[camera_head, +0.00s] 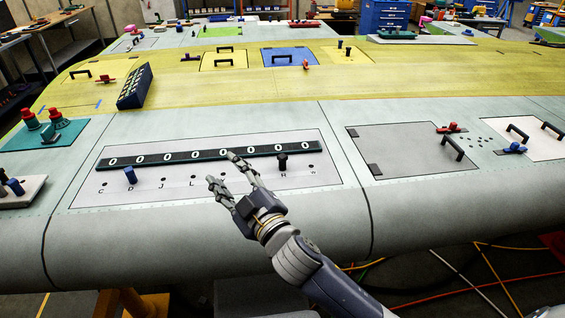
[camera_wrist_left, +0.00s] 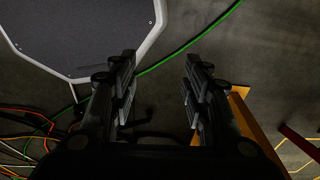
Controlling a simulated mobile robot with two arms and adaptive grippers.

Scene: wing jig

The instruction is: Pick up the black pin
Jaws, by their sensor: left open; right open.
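The black pin (camera_head: 282,161) stands upright in the light panel (camera_head: 110,195) on the wing, towards the right end of its lettered row of holes. My right gripper (camera_head: 222,168) is open and empty over the middle of this panel. Its fingers point up and left, and the black pin is apart from it, to the right of its fingertips. The gripper and arm hide part of the hole row and letters. My left gripper (camera_wrist_left: 161,65) shows only in the left wrist view, open and empty above the dark floor.
A blue pin (camera_head: 130,175) stands at the panel's left part. A dark strip of white zeros (camera_head: 197,153) runs along its back. A grey hatch (camera_head: 405,150) with a black handle is at right. Red knobs on a teal plate (camera_head: 45,136) are at left.

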